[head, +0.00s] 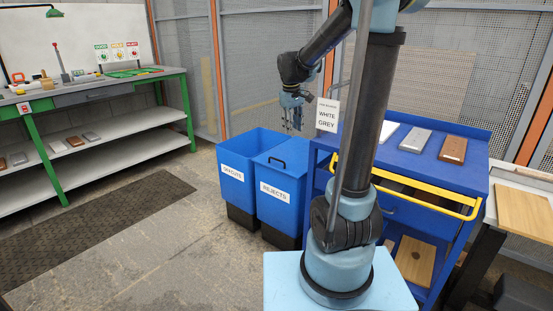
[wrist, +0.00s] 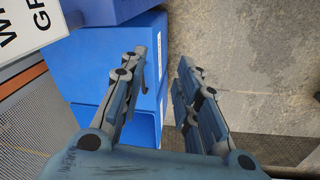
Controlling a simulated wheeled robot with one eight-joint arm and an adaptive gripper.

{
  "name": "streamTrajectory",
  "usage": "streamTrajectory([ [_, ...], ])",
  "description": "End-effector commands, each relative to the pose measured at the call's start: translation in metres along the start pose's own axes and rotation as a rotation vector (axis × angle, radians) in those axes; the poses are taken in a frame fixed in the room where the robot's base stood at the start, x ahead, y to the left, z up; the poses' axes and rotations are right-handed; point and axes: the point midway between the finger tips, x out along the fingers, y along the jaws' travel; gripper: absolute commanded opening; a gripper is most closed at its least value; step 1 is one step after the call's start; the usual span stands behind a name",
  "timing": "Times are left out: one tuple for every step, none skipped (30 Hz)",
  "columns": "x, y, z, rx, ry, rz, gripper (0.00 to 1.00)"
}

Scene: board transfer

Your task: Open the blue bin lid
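Two blue bins stand side by side on the floor in the head view. The left bin (head: 238,188), labelled OFFCUTS, is open at the top. The right bin (head: 276,207), labelled REJECTS, is covered by a flat blue lid (head: 287,155) with a black handle (head: 277,162). My gripper (head: 291,127) hangs above the back of the bins, apart from the lid. In the wrist view my gripper (wrist: 164,65) has its fingers spread with nothing between them.
A blue cart (head: 450,172) with a yellow rail and several boards stands right of the bins. A WHITE GREY sign (head: 327,115) rises beside my gripper. A green-legged workbench (head: 90,92) is at left. The floor (head: 150,235) before the bins is clear.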

Motion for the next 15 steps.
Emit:
streamTrajectory([
  [0.004, 0.003, -0.017, -0.023, -0.002, 0.003, 0.3],
  [0.006, 0.004, -0.025, -0.035, -0.004, 0.004, 0.3],
  [0.01, 0.006, -0.036, -0.052, -0.006, 0.006, 0.3],
  [0.013, 0.007, -0.045, -0.066, -0.007, 0.008, 0.3],
  [0.015, 0.007, -0.054, -0.08, -0.009, 0.009, 0.3],
  [0.019, 0.009, -0.065, -0.096, -0.011, 0.011, 0.3],
  [0.022, 0.009, -0.073, -0.109, -0.012, 0.012, 0.3],
  [0.026, 0.01, -0.082, -0.123, -0.014, 0.013, 0.3],
  [0.031, 0.011, -0.093, -0.14, -0.016, 0.016, 0.3],
  [0.035, 0.011, -0.101, -0.153, -0.018, 0.017, 0.3],
  [0.038, 0.011, -0.109, -0.166, -0.02, 0.019, 0.3],
  [0.043, 0.011, -0.119, -0.182, -0.022, 0.021, 0.3],
  [0.047, 0.011, -0.126, -0.193, -0.024, 0.022, 0.3],
  [0.05, 0.011, -0.133, -0.203, -0.025, 0.023, 0.3],
  [0.054, 0.011, -0.14, -0.216, -0.027, 0.024, 0.3],
])
